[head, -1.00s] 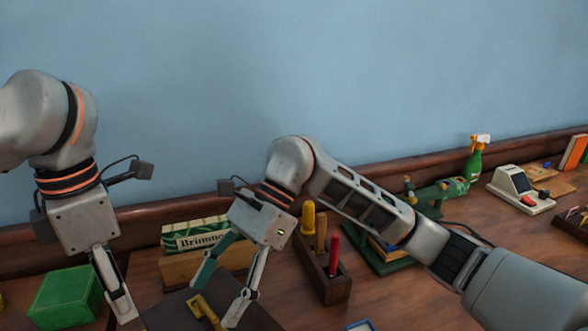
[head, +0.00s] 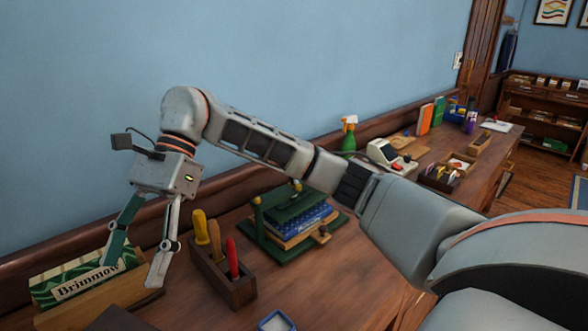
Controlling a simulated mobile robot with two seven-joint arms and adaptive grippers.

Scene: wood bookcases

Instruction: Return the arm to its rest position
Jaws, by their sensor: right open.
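My right arm reaches in from the right side of the head view across the wooden counter (head: 330,277). Its gripper (head: 130,274) points down at the left, with its two fingers spread apart and nothing between them. One finger overlaps the green-patterned box labelled "Brimmow" (head: 75,282) in the picture; I cannot tell whether they touch. My left gripper is outside the view.
A wooden tool holder (head: 232,290) with yellow and red handles stands right of the gripper. A spray bottle (head: 349,138) and a card terminal (head: 386,155) are farther back. A dark object (head: 118,320) lies at bottom left.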

